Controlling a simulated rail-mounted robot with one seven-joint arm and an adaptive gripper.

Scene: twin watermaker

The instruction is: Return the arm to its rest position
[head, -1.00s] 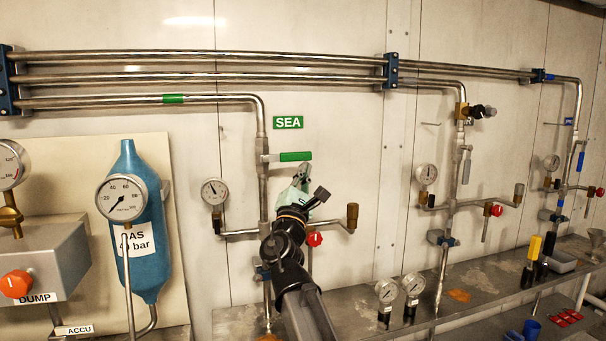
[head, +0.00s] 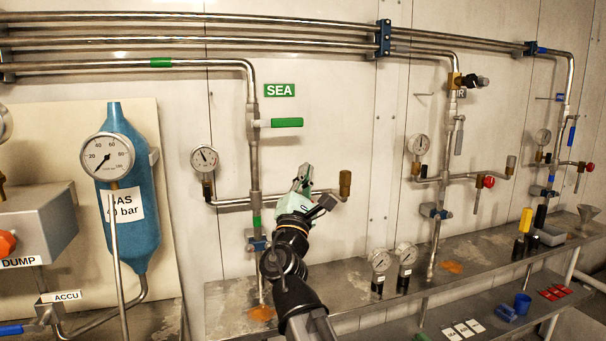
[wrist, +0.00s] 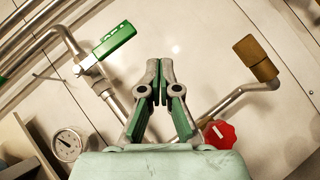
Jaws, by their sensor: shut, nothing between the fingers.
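My gripper (head: 304,180) is shut and empty. In the head view it points up in front of the wall, right of the vertical SEA pipe and below the green valve handle (head: 287,122). It stands apart from the handle. In the wrist view the closed fingertips (wrist: 160,82) sit mid-picture, with the green handle (wrist: 114,41) to the upper left. My black arm reaches up from the bottom of the head view and hides part of the pipework behind it.
A pressure gauge (head: 204,159) is left of the SEA pipe; a brass fitting (head: 345,183) is right of my gripper. A red knob (wrist: 220,134) shows close by in the wrist view. The steel shelf (head: 340,275) holds two small gauges, bottles and a funnel. A blue cylinder (head: 128,230) stands left.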

